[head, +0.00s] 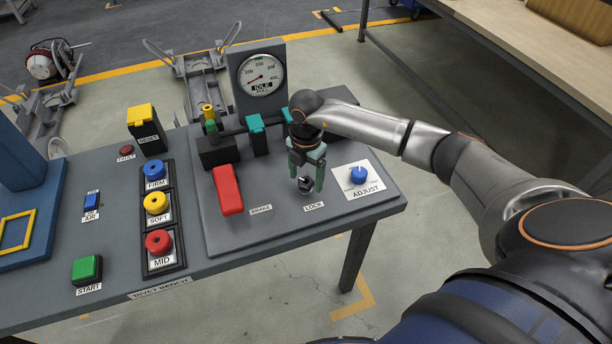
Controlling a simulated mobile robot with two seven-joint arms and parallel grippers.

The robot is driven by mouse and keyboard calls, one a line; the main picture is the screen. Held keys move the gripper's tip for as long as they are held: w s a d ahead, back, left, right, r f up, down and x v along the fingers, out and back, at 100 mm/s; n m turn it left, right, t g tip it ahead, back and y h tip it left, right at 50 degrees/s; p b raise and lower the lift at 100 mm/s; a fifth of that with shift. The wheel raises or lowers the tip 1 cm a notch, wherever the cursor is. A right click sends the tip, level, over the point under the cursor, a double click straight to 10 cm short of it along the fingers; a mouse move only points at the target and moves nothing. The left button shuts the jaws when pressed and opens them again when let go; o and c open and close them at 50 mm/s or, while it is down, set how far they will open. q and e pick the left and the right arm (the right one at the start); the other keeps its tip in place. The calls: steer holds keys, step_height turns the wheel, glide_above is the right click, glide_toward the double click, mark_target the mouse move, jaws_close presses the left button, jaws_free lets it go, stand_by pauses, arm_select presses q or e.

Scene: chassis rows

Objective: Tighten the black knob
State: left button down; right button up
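The black knob (306,185) sits above the LOCK label on the grey panel of the bench, partly hidden by my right gripper. My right gripper (306,178) points down over it, with teal fingers spread on either side of the knob. The fingers look apart from the knob, though contact on the far side is hard to see. My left gripper is out of view.
A red BRAKE lever (228,190) lies left of the knob, and a blue ADJUST knob (358,175) is at right. A gauge (262,75) stands behind. Red, yellow and blue buttons (156,203) line the bench (225,262) further left.

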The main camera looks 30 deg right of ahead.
mark_target(306, 181)
steer(key=shift+s+f, duration=0.1)
step_height(306, 181, up, 13)
steer(key=shift+f+b, duration=0.2)
steer(key=shift+b, duration=0.25)
